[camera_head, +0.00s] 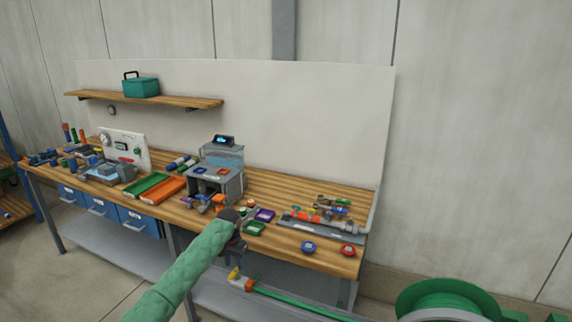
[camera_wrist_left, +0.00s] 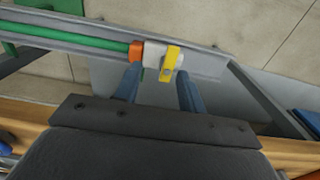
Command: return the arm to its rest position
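My left arm, in a green sleeve, reaches in from the bottom of the head view. Its dark gripper (camera_head: 236,250) is in front of the workbench's front edge, pointing down. In the left wrist view the two blue fingers (camera_wrist_left: 158,80) stand apart, with nothing seen clamped between them. A white and orange valve (camera_head: 243,284) with a yellow handle, on the end of a green hose, is just below the gripper. The valve (camera_wrist_left: 156,58) also shows beyond the fingertips in the left wrist view; whether they touch it is unclear. My right gripper is not in view.
The wooden workbench (camera_head: 275,258) holds a grey machine (camera_head: 215,180), green and orange trays (camera_head: 170,188), small bins and pipe fittings. A grey lower shelf (camera_head: 125,246) runs beneath. A green hose reel (camera_head: 445,297) stands at the lower right. The floor at the lower left looks clear.

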